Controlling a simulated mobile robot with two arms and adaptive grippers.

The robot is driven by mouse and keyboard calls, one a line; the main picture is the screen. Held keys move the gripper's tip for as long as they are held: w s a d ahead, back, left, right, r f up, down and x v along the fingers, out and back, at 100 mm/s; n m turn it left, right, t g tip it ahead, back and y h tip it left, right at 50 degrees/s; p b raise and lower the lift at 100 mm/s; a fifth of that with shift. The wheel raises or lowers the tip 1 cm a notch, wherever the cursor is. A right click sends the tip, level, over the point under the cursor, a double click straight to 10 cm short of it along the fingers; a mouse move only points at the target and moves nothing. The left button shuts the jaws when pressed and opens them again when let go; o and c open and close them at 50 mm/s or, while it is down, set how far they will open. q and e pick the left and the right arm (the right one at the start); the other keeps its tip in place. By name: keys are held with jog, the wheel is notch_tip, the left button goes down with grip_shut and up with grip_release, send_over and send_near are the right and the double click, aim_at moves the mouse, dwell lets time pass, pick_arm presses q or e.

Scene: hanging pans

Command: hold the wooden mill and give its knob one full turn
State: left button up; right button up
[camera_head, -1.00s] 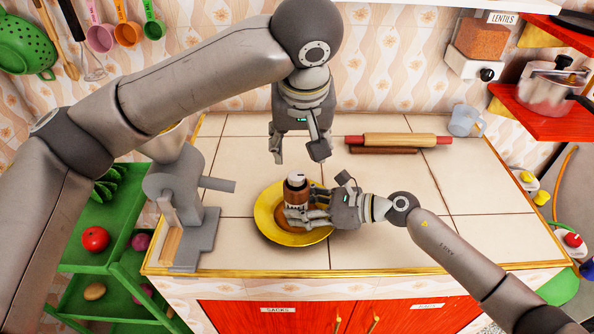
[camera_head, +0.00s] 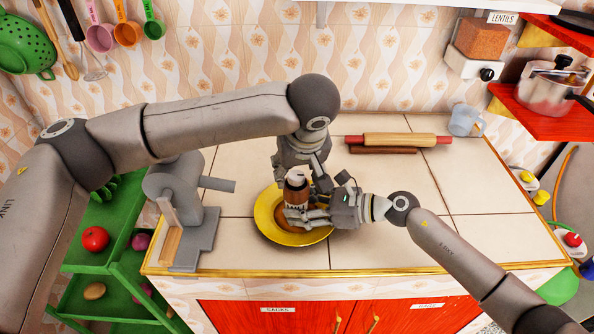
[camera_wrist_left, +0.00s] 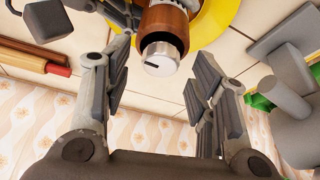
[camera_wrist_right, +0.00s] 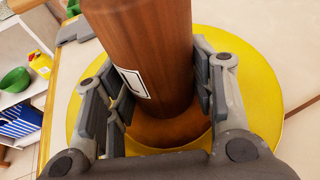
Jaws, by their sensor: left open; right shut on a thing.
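The wooden mill (camera_head: 297,193) stands upright on the yellow plate (camera_head: 263,228). Its brown body (camera_wrist_right: 150,60) with a white label fills the right wrist view. My right gripper (camera_wrist_right: 158,95) is shut around the lower body. The mill's silver knob (camera_wrist_left: 160,58), with a dark mark on it, shows in the left wrist view. My left gripper (camera_wrist_left: 160,90) is open and points down, its fingers on either side of the knob and apart from it. In the head view, my left gripper (camera_head: 300,172) is right behind the mill's top and partly hidden.
A grey grinder-like machine (camera_head: 182,205) stands left of the plate. The right part of the tiled counter (camera_head: 480,185) is clear.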

pick_arm(q)
jog(key=shift+w+f, duration=0.2)
jog(key=shift+f, duration=0.3)
jog(key=c, duration=1)
jog(key=shift+a+m, duration=0.1)
jog(key=shift+m, duration=0.3)
jog(key=m+h, duration=0.2)
jog(key=m, duration=0.2)
jog(key=shift+a+m, duration=0.15)
jog(key=shift+m, duration=0.25)
jog(key=m+h, duration=0.1)
jog(key=m, duration=0.1)
jog(key=m+h, duration=0.1)
jog(key=m, duration=0.2)
jog(key=shift+a+g, duration=0.1)
jog(key=shift+g, duration=0.3)
